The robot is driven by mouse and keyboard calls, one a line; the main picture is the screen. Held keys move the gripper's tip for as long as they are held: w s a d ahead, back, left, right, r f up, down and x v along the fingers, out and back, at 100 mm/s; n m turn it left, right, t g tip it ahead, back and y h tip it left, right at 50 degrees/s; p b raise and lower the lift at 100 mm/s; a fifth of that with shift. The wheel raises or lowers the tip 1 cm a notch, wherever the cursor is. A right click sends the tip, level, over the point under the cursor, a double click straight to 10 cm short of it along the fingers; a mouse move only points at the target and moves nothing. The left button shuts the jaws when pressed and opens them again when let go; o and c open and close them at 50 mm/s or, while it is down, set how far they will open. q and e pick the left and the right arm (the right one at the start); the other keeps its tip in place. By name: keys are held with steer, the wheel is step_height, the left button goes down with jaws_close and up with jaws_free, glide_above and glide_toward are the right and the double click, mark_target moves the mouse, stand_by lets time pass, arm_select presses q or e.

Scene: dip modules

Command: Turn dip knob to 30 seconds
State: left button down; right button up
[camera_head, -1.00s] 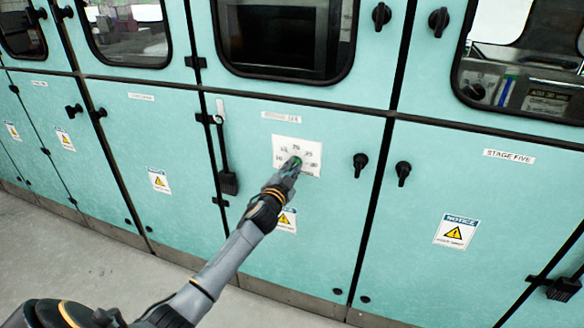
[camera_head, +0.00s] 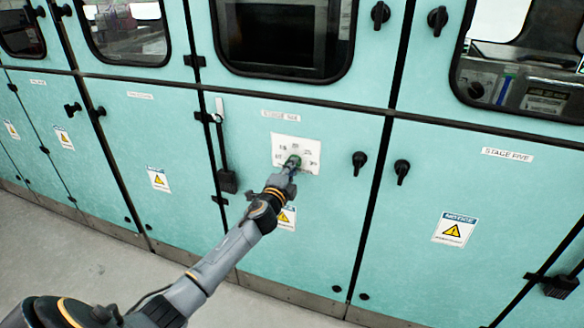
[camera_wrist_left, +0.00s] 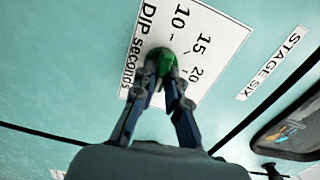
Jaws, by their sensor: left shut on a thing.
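The dip knob (camera_wrist_left: 162,62) is green and sits on a white dial plate (camera_wrist_left: 215,45) marked "DIP seconds", with 10, 15 and 20 readable in the left wrist view. In the head view the knob (camera_head: 293,161) is on the same plate (camera_head: 310,147), on a teal cabinet door below a window. My left gripper (camera_wrist_left: 162,85) is shut on the knob, with a finger on each side. It also shows in the head view (camera_head: 291,169). The gripper hides part of the dial, and the knob's pointer direction cannot be told. My right gripper is not in view.
A black door latch (camera_head: 359,160) is right of the dial, and another (camera_head: 402,170) is on the "STAGE FIVE" door. A black hanging handle (camera_head: 227,180) is to the left. A notice sticker (camera_head: 287,218) is below the dial. The floor in front is clear.

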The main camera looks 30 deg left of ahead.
arm_select(q)
steer(key=shift+m, duration=0.5)
steer(key=shift+f, duration=0.1)
steer(key=c, duration=1.4)
jaws_free()
steer(key=shift+o, duration=0.2)
steer(key=v, duration=1.2)
